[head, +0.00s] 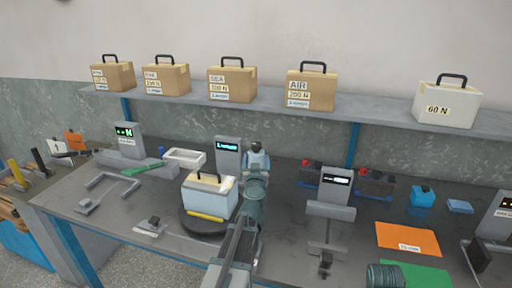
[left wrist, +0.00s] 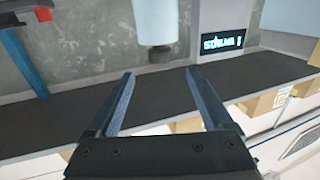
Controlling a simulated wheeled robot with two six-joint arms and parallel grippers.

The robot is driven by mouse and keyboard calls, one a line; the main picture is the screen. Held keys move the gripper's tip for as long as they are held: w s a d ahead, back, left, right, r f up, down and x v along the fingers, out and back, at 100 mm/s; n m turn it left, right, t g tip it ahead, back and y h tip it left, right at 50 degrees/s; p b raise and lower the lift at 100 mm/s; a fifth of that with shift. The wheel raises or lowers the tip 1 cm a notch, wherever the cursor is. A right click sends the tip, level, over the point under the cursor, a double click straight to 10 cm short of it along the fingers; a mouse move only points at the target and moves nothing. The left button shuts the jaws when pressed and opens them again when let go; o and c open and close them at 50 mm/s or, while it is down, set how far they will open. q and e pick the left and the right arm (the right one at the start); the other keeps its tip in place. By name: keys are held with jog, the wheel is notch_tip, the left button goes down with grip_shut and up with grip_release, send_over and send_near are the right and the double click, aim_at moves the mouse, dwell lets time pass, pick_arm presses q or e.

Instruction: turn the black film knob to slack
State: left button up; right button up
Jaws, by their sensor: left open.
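A small dark cap, which looks like the black film knob (head: 257,146), tops the pale blue film roll (head: 258,160) behind the turntable. In the left wrist view the roll (left wrist: 155,20) ends in a dark cap (left wrist: 160,54), just beyond my fingertips. I cannot tell the knob's setting. My left gripper (left wrist: 158,73) is open and empty, its two fingers apart and not touching the cap. In the head view my left wrist covers the lower part of the roll. My right gripper is not in view.
A film-wrapped carton (head: 209,194) sits on the dark round turntable (head: 190,224), left of my arm. A grey post with a lit display (head: 228,146) stands just left of the roll. A white tray (head: 184,157) lies farther left. A grey stand (head: 330,210) is to the right.

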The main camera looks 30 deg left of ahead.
aim_at(257, 149)
pick_arm(q)
jog(key=x, duration=1.1)
jog(key=shift+s, duration=0.1)
grip_shut()
jog(key=shift+d, duration=0.1)
jog(key=shift+n+g+y, duration=0.3)
jog(key=shift+y, duration=0.1)
